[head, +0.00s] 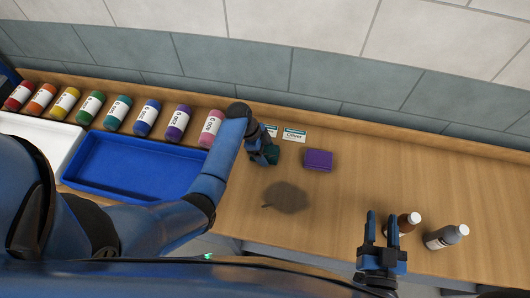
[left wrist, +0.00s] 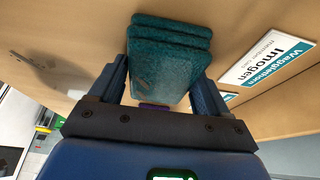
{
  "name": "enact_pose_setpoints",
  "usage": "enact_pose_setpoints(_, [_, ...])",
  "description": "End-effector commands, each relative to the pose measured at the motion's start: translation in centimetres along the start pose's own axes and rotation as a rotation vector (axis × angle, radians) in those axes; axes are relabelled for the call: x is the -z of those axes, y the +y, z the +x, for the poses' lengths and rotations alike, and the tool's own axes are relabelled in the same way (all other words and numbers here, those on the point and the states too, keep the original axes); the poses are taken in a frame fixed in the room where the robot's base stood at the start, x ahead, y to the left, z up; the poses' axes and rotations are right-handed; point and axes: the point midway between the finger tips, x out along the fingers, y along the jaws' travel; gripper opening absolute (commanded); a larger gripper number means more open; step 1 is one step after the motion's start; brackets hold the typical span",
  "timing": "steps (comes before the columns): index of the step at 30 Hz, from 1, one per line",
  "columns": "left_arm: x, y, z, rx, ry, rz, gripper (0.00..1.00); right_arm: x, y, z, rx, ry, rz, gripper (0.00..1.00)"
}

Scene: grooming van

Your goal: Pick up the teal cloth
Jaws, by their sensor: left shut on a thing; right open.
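The teal cloth (left wrist: 166,62) is a folded stack of layers between the fingers of my left gripper (left wrist: 167,85) in the left wrist view. In the head view my left gripper (head: 266,152) is shut on the cloth (head: 271,154), mostly hidden by the wrist, near the name cards. Whether the cloth touches the counter is hard to tell. My right gripper (head: 383,228) is open and empty at the lower right, beside a brown bottle.
A purple folded cloth (head: 318,160) lies right of my left gripper. A blue tray (head: 135,165), a white tray (head: 45,135) and several coloured bottles (head: 146,118) stand left.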

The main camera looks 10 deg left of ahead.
Motion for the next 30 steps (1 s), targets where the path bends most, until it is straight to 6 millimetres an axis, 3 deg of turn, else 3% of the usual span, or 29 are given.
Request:
enact_pose_setpoints(2, [0.0, 0.0, 0.0, 0.000, 0.000, 0.000, 0.42, 0.0, 0.0, 0.0, 0.000, 0.000, 0.000, 0.43])
enact_pose_setpoints(17, [0.5, -0.1, -1.1, 0.002, 0.001, 0.001, 0.42, 0.0, 0.0, 0.0, 0.000, 0.000, 0.000, 0.43])
enact_pose_setpoints(23, [1.7, -0.2, -4.0, 0.006, 0.001, 0.004, 0.42, -0.6, 0.0, 0.0, 0.000, 0.000, 0.000, 0.43])
enact_pose_setpoints(30, [4.1, -0.2, -9.8, 0.008, 0.000, 0.004, 0.42, -1.9, 0.0, 0.0, 0.000, 0.000, 0.000, 0.43])
